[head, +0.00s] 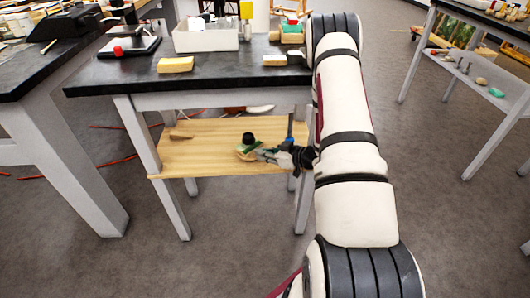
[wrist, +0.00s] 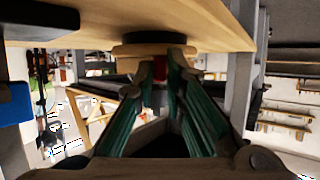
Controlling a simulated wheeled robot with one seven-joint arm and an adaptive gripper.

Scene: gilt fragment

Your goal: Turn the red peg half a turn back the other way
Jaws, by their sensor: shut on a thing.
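The red peg (wrist: 160,69) shows as a small red patch between my fingertips in the wrist view. My gripper (wrist: 161,72) is shut on it, and the fingers hide most of the peg. The peg is at a round wooden base (wrist: 140,50) against the wooden shelf (wrist: 215,25). In the head view my gripper (head: 256,152) reaches in from the right, low over the shelf (head: 200,150) under the black-topped table. The peg cannot be made out there, and how far it is turned cannot be told.
A dark knob-like thing (head: 248,138) is close by my gripper. A small wooden piece (head: 181,135) lies at the shelf's left. The black tabletop (head: 215,72) overhangs the shelf, with a table leg (head: 155,160) at the left front. The shelf's left half is mostly clear.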

